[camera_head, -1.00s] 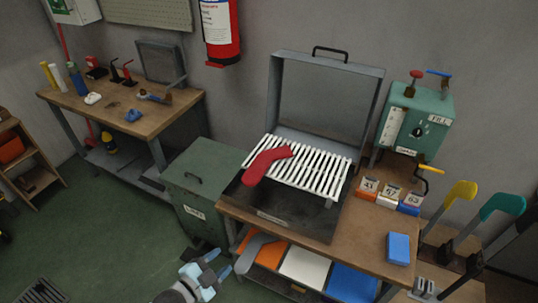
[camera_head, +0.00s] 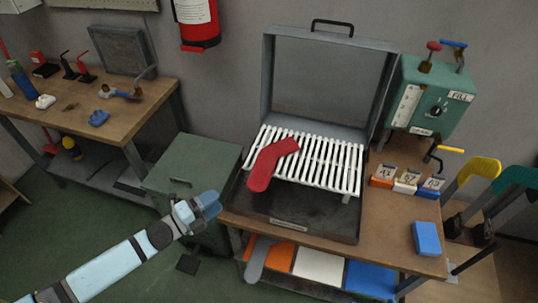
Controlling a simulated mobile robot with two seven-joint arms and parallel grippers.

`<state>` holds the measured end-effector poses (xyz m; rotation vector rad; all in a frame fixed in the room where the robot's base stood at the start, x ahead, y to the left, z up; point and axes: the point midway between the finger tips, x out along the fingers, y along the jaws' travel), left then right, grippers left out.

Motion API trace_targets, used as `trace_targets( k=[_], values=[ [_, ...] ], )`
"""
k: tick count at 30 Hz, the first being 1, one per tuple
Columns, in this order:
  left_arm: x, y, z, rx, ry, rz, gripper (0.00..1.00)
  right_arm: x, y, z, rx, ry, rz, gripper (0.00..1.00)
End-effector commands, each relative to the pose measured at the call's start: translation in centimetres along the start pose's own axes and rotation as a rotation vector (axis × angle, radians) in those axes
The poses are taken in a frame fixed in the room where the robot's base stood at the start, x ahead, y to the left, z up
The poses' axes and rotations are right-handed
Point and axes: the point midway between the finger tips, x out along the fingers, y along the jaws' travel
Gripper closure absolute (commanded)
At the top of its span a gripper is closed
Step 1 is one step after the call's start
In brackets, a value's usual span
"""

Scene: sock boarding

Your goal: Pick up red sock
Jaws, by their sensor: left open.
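The red sock (camera_head: 268,165) lies flat on the left part of a white slatted rack (camera_head: 325,165), with its lower end reaching over the rack's front edge. The rack sits inside an open grey metal box (camera_head: 325,75) with its lid raised. My left gripper (camera_head: 212,203) is open and empty, left of and below the sock, in front of the green cabinet and apart from the sock. My right gripper does not show.
A green cabinet (camera_head: 190,170) stands left of the box. A wooden bench (camera_head: 395,228) holds the box, numbered blocks (camera_head: 407,182) and a blue block (camera_head: 427,239). A green FILL unit (camera_head: 428,98) is at the right. Another workbench (camera_head: 130,125) stands at the left.

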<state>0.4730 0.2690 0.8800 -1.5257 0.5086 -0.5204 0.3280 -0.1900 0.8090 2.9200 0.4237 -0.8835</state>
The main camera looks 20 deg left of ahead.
Motion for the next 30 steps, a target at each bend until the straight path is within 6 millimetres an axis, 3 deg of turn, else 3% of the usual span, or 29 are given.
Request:
trace_targets(
  k=[5, 12, 22, 30],
  values=[
    [1.9, -0.2, 0.1, 0.011, 0.004, -0.005, 0.54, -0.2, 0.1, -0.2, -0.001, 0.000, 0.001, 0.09],
    [6.6, -0.2, 0.1, 0.008, 0.003, -0.004, 0.54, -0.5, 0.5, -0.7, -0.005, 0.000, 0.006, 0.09],
    [9.6, -0.2, 0.0, 0.008, 0.002, -0.003, 0.54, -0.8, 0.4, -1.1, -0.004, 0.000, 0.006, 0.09],
    [13.3, 0.0, -0.1, 0.007, 0.003, -0.002, 0.54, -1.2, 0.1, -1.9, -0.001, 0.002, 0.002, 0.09]
  ],
)
